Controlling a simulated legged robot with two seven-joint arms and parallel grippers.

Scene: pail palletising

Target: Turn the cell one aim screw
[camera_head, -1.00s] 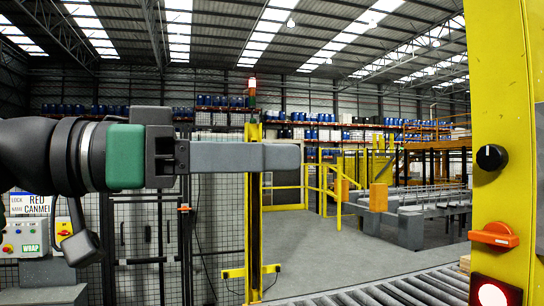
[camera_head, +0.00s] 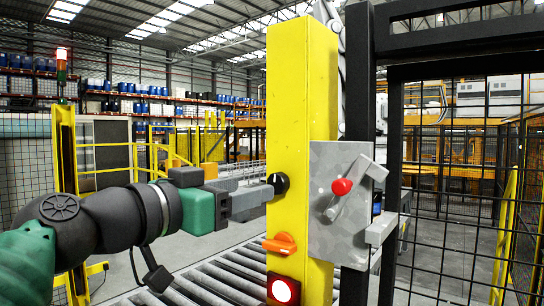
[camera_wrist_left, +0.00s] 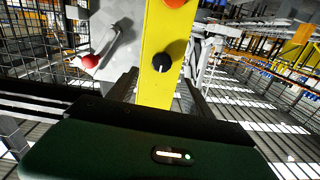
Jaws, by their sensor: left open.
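The aim screw appears to be a round black knob (camera_head: 278,183) with a white mark, on the side of a yellow post (camera_head: 302,120). My left gripper (camera_head: 262,194) reaches in from the left, its fingertips close to the knob. In the left wrist view the knob (camera_wrist_left: 162,62) lies ahead, between the lines of the two open dark fingers (camera_wrist_left: 164,92). I cannot tell whether a finger touches it. The gripper holds nothing that I can see. My right gripper is not in view.
Below the knob on the post are an orange handle (camera_head: 280,244) and a lit red lamp (camera_head: 284,291). A grey plate with a red-knobbed lever (camera_head: 342,187) sits right of the post, beside a black mesh gate (camera_head: 455,180). A roller conveyor (camera_head: 200,280) runs below my arm.

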